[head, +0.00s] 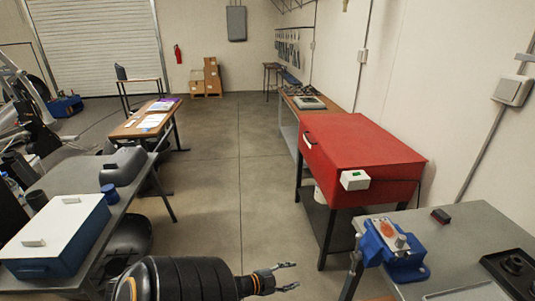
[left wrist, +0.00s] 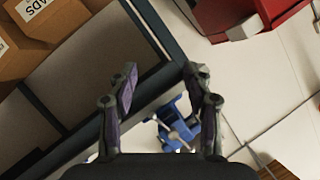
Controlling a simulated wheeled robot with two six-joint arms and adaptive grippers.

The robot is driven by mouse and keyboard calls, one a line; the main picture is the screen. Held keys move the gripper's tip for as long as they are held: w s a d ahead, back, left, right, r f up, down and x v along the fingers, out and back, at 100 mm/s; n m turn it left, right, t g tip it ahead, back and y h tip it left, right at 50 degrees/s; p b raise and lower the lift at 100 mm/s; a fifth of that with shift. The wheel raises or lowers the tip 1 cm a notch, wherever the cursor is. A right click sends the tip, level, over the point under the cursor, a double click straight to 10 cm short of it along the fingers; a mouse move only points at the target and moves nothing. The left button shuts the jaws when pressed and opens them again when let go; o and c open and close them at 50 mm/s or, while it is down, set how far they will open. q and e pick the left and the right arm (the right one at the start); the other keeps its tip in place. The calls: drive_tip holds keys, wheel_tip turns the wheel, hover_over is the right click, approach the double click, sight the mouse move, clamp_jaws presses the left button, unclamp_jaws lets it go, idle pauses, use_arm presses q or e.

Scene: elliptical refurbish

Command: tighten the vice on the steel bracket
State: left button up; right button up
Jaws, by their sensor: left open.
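A blue vice (head: 382,250) is mounted near the left front corner of the grey workbench (head: 463,246) at the right of the head view. An orange-red patch and a small grey metal piece show on its top; I cannot tell whether either is the steel bracket. My left gripper (head: 290,277) is open and empty, over the floor to the left of the vice and apart from it. In the left wrist view, the open fingers (left wrist: 160,72) stand apart, and the vice (left wrist: 178,122) with a pale bar shows beyond them, partly hidden by the right finger. My right gripper is out of view.
A red cabinet (head: 370,150) with a white box (head: 354,180) stands behind the vice. A black part (head: 514,268) and a small dark red block (head: 440,215) lie on the workbench. A left table holds a blue-and-white case (head: 58,235). The floor (head: 235,180) between is clear.

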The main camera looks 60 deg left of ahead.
use_arm(q)
drive_tip(key=s+f+n+g+y, duration=0.1)
drive_tip(key=s+f, duration=0.3)
drive_tip(key=f, duration=0.4)
drive_tip(key=s+a+f+n+g+y+b, duration=0.1)
drive_tip(key=s+f+n+g, duration=0.2)
drive_tip(key=f, duration=0.5)
drive_tip(key=shift+s+f+g+y, duration=0.15)
drive_tip(key=shift+s+g+y, duration=0.2)
drive_tip(key=shift+s, duration=0.45)
drive_tip(key=shift+c, duration=0.4)
